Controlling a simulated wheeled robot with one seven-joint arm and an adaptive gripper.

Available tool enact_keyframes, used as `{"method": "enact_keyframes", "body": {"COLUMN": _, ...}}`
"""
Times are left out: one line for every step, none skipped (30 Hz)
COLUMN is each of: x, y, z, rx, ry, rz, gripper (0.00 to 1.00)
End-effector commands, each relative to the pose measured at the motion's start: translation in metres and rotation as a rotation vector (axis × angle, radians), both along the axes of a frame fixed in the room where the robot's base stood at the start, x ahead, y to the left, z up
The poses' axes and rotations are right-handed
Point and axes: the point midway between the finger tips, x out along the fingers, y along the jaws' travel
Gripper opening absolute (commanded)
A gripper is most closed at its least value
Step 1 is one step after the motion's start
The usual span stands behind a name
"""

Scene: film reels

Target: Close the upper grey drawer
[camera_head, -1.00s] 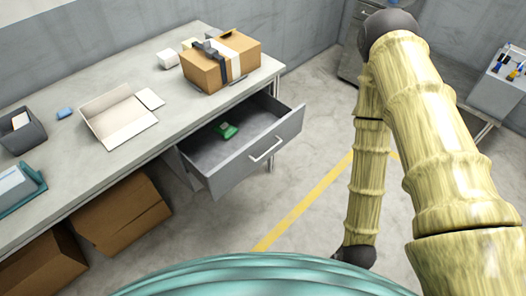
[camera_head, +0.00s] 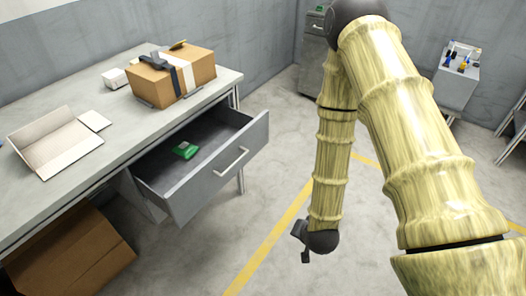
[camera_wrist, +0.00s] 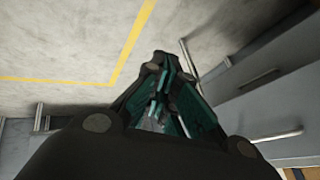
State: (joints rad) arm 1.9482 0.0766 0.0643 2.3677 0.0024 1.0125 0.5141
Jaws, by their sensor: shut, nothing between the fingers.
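The upper grey drawer (camera_head: 212,180) is pulled out from under the workbench in the head view, with a bar handle on its front. A green object (camera_head: 185,150) lies inside it. My gripper (camera_head: 303,242) hangs in front of the drawer, to its right and apart from it; only a small part shows beyond my arm. In the wrist view my gripper (camera_wrist: 161,62) is shut and empty, pointing over the floor. Grey drawer fronts with bar handles (camera_wrist: 277,136) are at the right of that view; I cannot tell which is the upper one.
A strapped cardboard box (camera_head: 190,82) and an open carton (camera_head: 50,145) rest on the workbench (camera_head: 110,105). A brown box (camera_head: 75,255) sits below it. Floor with a yellow line (camera_head: 275,235) lies clear in front of the drawer. A grey cabinet (camera_head: 315,70) stands at the back.

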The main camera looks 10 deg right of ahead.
Motion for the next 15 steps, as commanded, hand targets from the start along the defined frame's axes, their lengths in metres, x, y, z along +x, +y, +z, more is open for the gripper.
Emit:
{"method": "enact_keyframes", "body": {"x": 0.017, "y": 0.002, "z": -0.011, "rx": 0.024, "ry": -0.045, "rz": -0.032, "gripper": 0.0}}
{"method": "enact_keyframes", "body": {"x": 0.025, "y": 0.002, "z": -0.012, "rx": 0.039, "ry": -0.069, "rz": -0.051, "gripper": 0.0}}
{"method": "enact_keyframes", "body": {"x": 0.036, "y": 0.004, "z": -0.012, "rx": 0.061, "ry": -0.102, "rz": -0.077, "gripper": 0.0}}
{"method": "enact_keyframes", "body": {"x": 0.045, "y": 0.005, "z": -0.011, "rx": 0.078, "ry": -0.126, "rz": -0.096, "gripper": 0.0}}
{"method": "enact_keyframes", "body": {"x": 0.053, "y": 0.005, "z": -0.011, "rx": 0.096, "ry": -0.15, "rz": -0.115, "gripper": 0.0}}
{"method": "enact_keyframes", "body": {"x": 0.064, "y": 0.007, "z": -0.01, "rx": 0.119, "ry": -0.182, "rz": -0.139, "gripper": 0.0}}
{"method": "enact_keyframes", "body": {"x": 0.072, "y": 0.008, "z": -0.009, "rx": 0.137, "ry": -0.207, "rz": -0.156, "gripper": 0.0}}
{"method": "enact_keyframes", "body": {"x": 0.08, "y": 0.008, "z": -0.009, "rx": 0.156, "ry": -0.231, "rz": -0.174, "gripper": 0.0}}
{"method": "enact_keyframes", "body": {"x": 0.09, "y": 0.009, "z": -0.007, "rx": 0.182, "ry": -0.264, "rz": -0.197, "gripper": 0.0}}
{"method": "enact_keyframes", "body": {"x": 0.098, "y": 0.01, "z": -0.006, "rx": 0.201, "ry": -0.288, "rz": -0.214, "gripper": 0.0}}
{"method": "enact_keyframes", "body": {"x": 0.105, "y": 0.011, "z": -0.004, "rx": 0.221, "ry": -0.312, "rz": -0.23, "gripper": 0.0}}
{"method": "enact_keyframes", "body": {"x": 0.114, "y": 0.012, "z": -0.003, "rx": 0.248, "ry": -0.343, "rz": -0.251, "gripper": 0.0}}
{"method": "enact_keyframes", "body": {"x": 0.122, "y": 0.012, "z": -0.001, "rx": 0.27, "ry": -0.367, "rz": -0.267, "gripper": 0.0}}
{"method": "enact_keyframes", "body": {"x": 0.129, "y": 0.013, "z": 0.001, "rx": 0.292, "ry": -0.39, "rz": -0.282, "gripper": 0.0}}
{"method": "enact_keyframes", "body": {"x": 0.138, "y": 0.014, "z": 0.004, "rx": 0.322, "ry": -0.422, "rz": -0.302, "gripper": 0.0}}
